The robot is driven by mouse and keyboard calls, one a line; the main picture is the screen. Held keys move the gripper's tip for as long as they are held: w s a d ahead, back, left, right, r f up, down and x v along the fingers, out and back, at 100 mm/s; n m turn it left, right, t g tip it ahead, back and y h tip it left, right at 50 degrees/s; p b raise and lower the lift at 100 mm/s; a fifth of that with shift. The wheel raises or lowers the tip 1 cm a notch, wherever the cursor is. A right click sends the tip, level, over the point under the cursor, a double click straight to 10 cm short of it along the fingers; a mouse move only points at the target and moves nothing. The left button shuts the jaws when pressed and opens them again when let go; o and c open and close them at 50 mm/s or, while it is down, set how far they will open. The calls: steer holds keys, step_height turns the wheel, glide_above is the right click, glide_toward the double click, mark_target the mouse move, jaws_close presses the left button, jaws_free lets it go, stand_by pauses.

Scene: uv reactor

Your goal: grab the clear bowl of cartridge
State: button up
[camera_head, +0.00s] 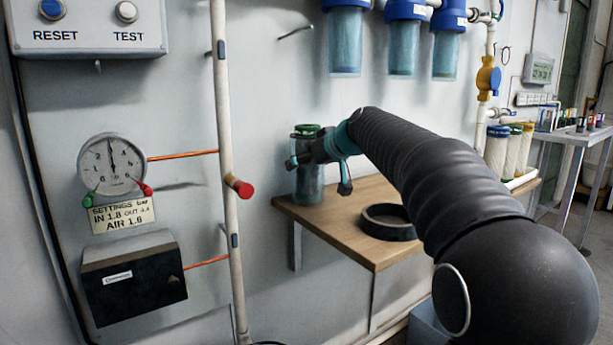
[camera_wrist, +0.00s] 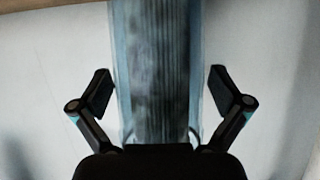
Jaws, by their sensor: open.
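The clear bowl of the cartridge (camera_head: 308,186) stands upright on the wooden wall shelf, with a green ring at its top. A bluish pleated filter shows through its wall. In the wrist view the bowl (camera_wrist: 158,70) fills the middle of the picture, between my two fingers. My gripper (camera_head: 318,158) is at the upper part of the bowl in the head view and hides some of it.
The wooden shelf (camera_head: 345,235) also holds a black ring (camera_head: 388,222), right of the bowl and below my arm. Blue-capped filter housings (camera_head: 403,45) hang on the wall above. A white vertical pipe with a red knob (camera_head: 240,187) stands left of the shelf.

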steer(key=shift+w+a+f, duration=0.1)
steer(key=shift+w+a, duration=0.05)
steer(key=shift+w, duration=0.05)
steer(key=c, duration=1.2)
